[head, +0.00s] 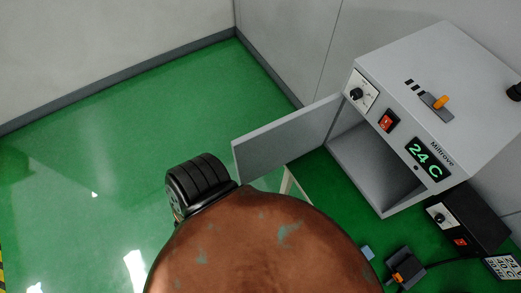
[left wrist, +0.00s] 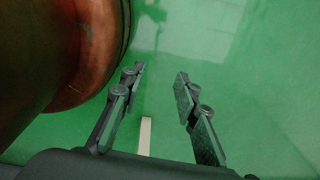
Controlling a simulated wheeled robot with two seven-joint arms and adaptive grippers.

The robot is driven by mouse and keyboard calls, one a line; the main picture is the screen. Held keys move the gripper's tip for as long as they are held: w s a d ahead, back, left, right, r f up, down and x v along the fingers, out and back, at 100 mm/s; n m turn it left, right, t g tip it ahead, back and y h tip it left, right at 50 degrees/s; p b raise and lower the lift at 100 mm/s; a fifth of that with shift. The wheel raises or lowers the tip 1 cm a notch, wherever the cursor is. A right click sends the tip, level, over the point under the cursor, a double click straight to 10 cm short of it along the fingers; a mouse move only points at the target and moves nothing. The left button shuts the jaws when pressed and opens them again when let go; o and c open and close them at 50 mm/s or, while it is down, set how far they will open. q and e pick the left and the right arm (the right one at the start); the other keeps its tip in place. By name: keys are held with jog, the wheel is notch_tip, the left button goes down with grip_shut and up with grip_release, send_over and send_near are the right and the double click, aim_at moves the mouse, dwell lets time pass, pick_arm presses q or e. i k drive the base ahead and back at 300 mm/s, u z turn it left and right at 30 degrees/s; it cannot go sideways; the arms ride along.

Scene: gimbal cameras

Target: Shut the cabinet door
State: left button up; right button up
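The grey cabinet (head: 385,65) stands at the right in the head view, with a green "24 C" display on its front. Its flat grey door (head: 285,140) stands wide open, joined at the left of the opening and reaching out to the left. The part of the inside that shows looks empty. In the left wrist view my left gripper (left wrist: 160,70) is open, its two fingers apart with nothing but green floor seen between the tips. Neither the door nor the cabinet shows in that view. I cannot see my right gripper.
A black box (head: 468,222) and a small switch unit (head: 405,268) with an orange knob sit right of and below the cabinet. Open green floor (head: 100,170) lies left of the door. A copper-coloured rounded shape hides the bottom middle of the head view.

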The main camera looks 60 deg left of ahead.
aim_at(258, 153)
jog(key=z, duration=1.55)
jog(key=k, duration=1.45)
jog(key=z, duration=1.7)
jog(key=k, duration=0.85)
jog(key=u, duration=2.65)
